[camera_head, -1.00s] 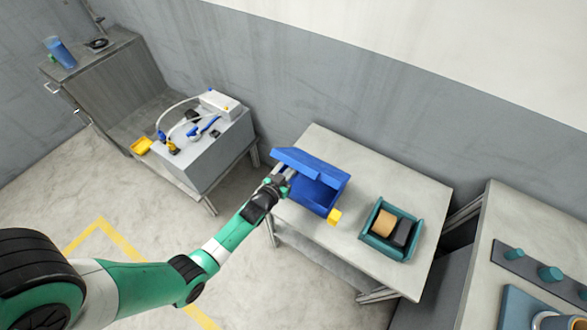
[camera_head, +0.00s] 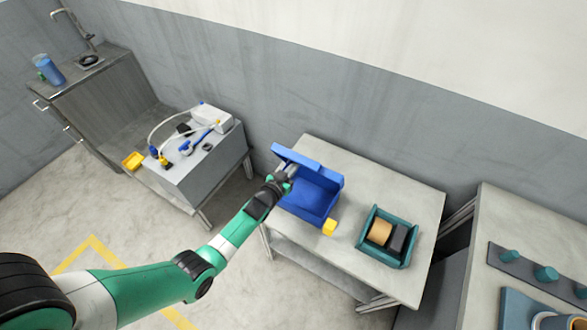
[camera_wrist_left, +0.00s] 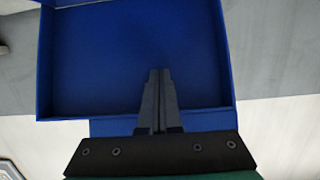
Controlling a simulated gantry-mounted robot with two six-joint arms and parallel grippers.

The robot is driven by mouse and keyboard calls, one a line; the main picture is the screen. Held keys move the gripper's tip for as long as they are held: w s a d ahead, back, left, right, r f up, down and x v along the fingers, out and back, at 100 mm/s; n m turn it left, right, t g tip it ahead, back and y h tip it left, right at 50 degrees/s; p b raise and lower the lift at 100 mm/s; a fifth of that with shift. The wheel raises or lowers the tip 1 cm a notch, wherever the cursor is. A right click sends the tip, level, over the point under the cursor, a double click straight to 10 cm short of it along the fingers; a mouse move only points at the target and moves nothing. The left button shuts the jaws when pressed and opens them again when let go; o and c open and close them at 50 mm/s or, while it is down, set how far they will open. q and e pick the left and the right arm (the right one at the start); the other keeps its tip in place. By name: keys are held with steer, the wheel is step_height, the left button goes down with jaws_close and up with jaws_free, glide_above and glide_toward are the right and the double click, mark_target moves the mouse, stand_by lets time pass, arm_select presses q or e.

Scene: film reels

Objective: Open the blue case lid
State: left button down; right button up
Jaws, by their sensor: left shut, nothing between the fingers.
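The blue case (camera_head: 316,199) stands on the grey table with its lid (camera_head: 312,165) raised and its inside showing. A yellow piece (camera_head: 330,227) sits at the case's front right corner. My left gripper (camera_head: 288,171) is at the case's left side, close to the raised lid. In the left wrist view the shut fingers (camera_wrist_left: 160,74) are empty and point at the broad blue panel of the lid (camera_wrist_left: 90,60). Whether the fingertips touch it I cannot tell. My right gripper is not in view.
A teal box (camera_head: 367,246) with a tan roll and a dark block stands right of the case on the table (camera_head: 420,205). A side bench (camera_head: 212,165) with tools is at the left. Another worktop (camera_head: 480,270) is at the right.

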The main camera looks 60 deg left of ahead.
arm_select(q)
steer(key=shift+w+a+r+b, duration=0.1)
steer(key=shift+w+a+b, duration=0.25)
steer(key=shift+w, duration=0.4)
steer(key=shift+w+a+r+b, duration=0.15)
steer(key=shift+w+a, duration=0.25)
steer(key=shift+w, duration=0.3)
steer(key=shift+f, duration=0.1)
steer(key=shift+w+a+f+b, duration=0.2)
steer(key=shift+w+b, duration=0.1)
steer(key=shift+b, duration=0.2)
steer(key=b+x, duration=0.2)
steer(key=x, duration=0.1)
steer(key=shift+w+b, duration=0.1)
steer(key=shift+b, duration=0.2)
steer(key=shift+s+d+r+p, duration=0.1)
steer(key=shift+s+r+p, duration=0.2)
steer(key=shift+p, duration=0.2)
steer(key=f+p+v, duration=0.2)
steer(key=p+v, duration=0.3)
steer(key=v, duration=0.7)
steer(key=shift+s+d+f+p, duration=0.2)
steer(key=shift+s+f+p, duration=0.15)
steer(key=shift+p, duration=0.05)
